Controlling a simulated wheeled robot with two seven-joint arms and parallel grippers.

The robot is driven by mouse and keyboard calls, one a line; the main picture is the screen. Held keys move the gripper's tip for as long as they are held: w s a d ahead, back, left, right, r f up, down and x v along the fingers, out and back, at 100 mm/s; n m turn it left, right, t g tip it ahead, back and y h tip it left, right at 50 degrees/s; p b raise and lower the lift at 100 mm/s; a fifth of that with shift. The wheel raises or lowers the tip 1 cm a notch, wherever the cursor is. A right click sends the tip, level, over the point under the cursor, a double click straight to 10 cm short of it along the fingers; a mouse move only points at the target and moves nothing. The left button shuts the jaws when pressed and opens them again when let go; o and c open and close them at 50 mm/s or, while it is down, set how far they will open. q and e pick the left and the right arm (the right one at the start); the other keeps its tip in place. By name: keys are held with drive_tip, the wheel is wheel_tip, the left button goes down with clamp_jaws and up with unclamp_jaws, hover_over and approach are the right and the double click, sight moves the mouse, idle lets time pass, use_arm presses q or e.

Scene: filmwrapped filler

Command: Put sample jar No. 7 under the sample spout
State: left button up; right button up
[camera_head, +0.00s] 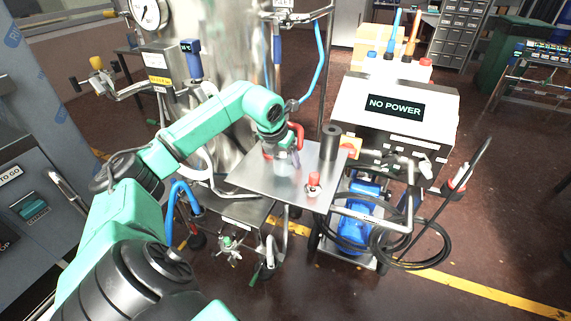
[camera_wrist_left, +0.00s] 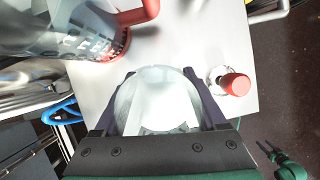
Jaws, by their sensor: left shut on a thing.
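My left gripper (camera_head: 284,158) is over the left part of the small steel table (camera_head: 250,183). It is shut on a clear, round glass jar (camera_wrist_left: 155,98), which sits between the dark fingers in the left wrist view. No number on the jar is readable, and I cannot tell whether its base touches the table. A small bottle with a red cap (camera_head: 313,184) stands apart near the table's front edge; it also shows right of the jar in the left wrist view (camera_wrist_left: 232,84). I cannot make out the sample spout for certain.
A clear jug with a red handle (camera_wrist_left: 140,12) stands close beyond the held jar. A dark cylinder (camera_head: 329,142) stands at the table's right edge. A steel vessel (camera_head: 225,60) rises behind. A cabinet reading NO POWER (camera_head: 430,133) and black hoses are at right.

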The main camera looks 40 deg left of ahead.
use_arm(q)
drive_tip(key=shift+f, duration=1.25)
drive_tip(key=o, duration=1.3)
drive_tip(key=shift+r, duration=0.1)
drive_tip(key=shift+r, duration=0.1)
